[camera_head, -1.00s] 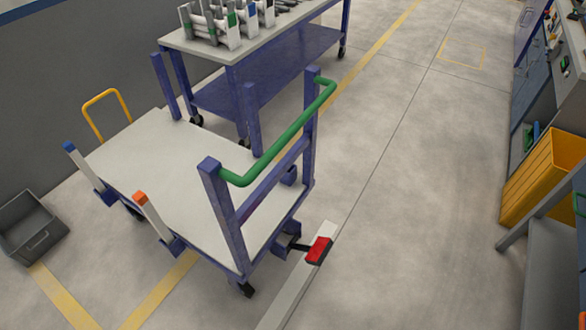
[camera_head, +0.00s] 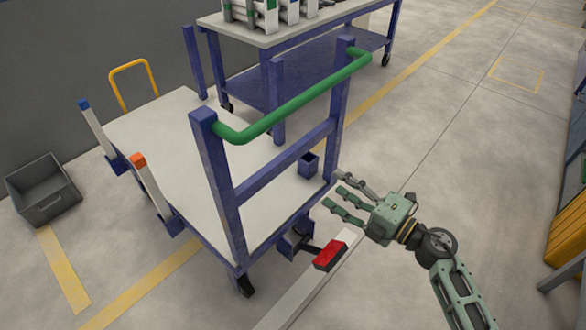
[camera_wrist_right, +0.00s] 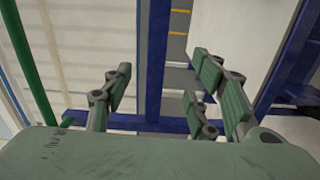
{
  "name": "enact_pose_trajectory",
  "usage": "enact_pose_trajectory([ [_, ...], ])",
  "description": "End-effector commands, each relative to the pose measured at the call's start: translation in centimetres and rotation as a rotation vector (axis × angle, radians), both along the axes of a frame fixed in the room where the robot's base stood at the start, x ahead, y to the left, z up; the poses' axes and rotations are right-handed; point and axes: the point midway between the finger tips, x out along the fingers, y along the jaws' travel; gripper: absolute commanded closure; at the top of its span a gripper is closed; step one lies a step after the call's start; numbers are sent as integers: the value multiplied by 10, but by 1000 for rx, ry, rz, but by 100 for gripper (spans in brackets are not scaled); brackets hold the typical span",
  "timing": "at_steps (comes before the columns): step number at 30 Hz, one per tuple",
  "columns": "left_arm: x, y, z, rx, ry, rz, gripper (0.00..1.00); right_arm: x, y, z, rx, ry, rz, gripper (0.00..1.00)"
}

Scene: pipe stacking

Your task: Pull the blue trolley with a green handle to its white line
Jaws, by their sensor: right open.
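The blue trolley (camera_head: 222,190) stands left of centre in the head view, with a pale flat deck (camera_head: 160,125). Its green handle (camera_head: 295,100) spans the two blue posts on its near right side. A white line (camera_head: 300,290) runs along the floor beside it, and a red pedal (camera_head: 329,255) sticks out from the trolley over it. My right gripper (camera_head: 345,202) is open and empty, to the right of the trolley and below the handle, apart from it. The right wrist view shows its open fingers (camera_wrist_right: 160,95), blue bars and the green handle (camera_wrist_right: 28,62) at left. My left gripper is out of view.
A blue table (camera_head: 290,40) with white pipe pieces stands behind the trolley. A grey bin (camera_head: 42,190) sits on the floor at left. A yellow bin (camera_head: 570,225) stands at the right edge. The floor between is clear.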

Motion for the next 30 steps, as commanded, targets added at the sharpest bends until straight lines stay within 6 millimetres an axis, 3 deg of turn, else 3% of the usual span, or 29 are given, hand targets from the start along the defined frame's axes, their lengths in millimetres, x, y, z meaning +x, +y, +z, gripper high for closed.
enact_pose_trajectory([
  [5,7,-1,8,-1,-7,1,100,7,17,6,-26,-32,25,47],
  [8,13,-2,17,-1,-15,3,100,19,34,5,-23,-32,24,47],
  [14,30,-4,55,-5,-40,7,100,48,74,4,-22,-30,24,47],
  [21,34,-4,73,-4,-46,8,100,78,114,5,-25,-29,22,47],
  [30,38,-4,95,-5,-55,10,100,92,134,5,-24,-27,21,47],
])
